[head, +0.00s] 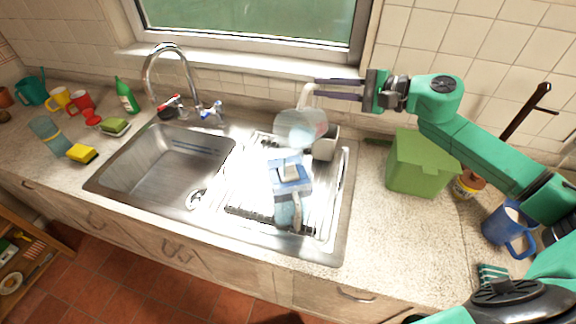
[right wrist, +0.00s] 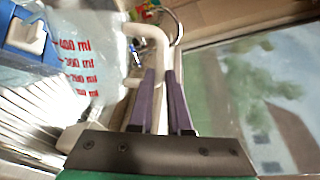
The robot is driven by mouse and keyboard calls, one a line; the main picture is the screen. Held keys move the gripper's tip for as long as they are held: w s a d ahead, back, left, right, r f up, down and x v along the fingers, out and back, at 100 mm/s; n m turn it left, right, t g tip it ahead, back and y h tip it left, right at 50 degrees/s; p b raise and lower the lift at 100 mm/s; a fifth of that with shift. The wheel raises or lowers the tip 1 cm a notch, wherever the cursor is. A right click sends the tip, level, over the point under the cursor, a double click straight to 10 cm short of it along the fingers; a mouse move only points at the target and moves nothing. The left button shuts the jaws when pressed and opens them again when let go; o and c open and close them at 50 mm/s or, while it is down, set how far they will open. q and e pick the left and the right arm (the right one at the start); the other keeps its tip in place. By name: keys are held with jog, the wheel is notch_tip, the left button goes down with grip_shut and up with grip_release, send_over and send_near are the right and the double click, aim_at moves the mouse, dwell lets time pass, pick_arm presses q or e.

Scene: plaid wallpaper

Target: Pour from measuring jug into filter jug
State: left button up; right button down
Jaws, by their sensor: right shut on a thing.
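The clear measuring jug (head: 300,128) hangs over the back of the drainboard, tilted. Red millilitre marks show on it in the right wrist view (right wrist: 80,65). My right gripper (head: 318,88) is shut on the jug's white handle, and its purple fingers (right wrist: 160,90) close around that handle. The filter jug (head: 288,178), with a blue and white top, stands on the drainboard just in front of and below the measuring jug. Its blue top also shows in the right wrist view (right wrist: 22,62), beside the measuring jug. Whether liquid flows cannot be told. My left gripper is not in view.
A white cup (head: 325,149) stands on the dish rack behind the filter jug. The sink basin (head: 165,165) and tap (head: 160,50) are to the left. A green box (head: 420,165) and blue mug (head: 508,228) stand right, with clear counter (head: 375,240) in front.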

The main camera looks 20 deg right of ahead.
jog(key=shift+s+a+r+n+b, duration=0.1)
jog(key=shift+s+a+n+b, duration=0.3)
jog(key=shift+a+n, duration=0.1)
dwell(1.6)
jog(key=shift+s+a+r+n+h+b, duration=0.3)
jog(key=shift+s+a+r+n+b, duration=0.15)
jog(key=shift+r+n+b, duration=0.35)
dwell(0.6)
jog(key=w+d+m+p, duration=0.1)
jog(key=m+p, duration=0.1)
jog(key=p, duration=0.2)
jog(key=shift+w+d+f+m+y, duration=0.1)
jog(key=shift+w+d+m+y, duration=0.2)
jog(key=shift+w+d+y, duration=0.1)
jog(key=shift+w+d+f+m+b, duration=0.35)
jog(key=shift+d+f+m+b, duration=0.3)
jog(key=shift+f, duration=0.15)
jog(key=w+d+f+m+y+b, duration=0.2)
jog(key=w+d+f+m+b, duration=0.4)
jog(key=f+m+b, duration=0.3)
jog(key=shift+f+m+y, duration=0.4)
jog(key=shift+m, duration=0.35)
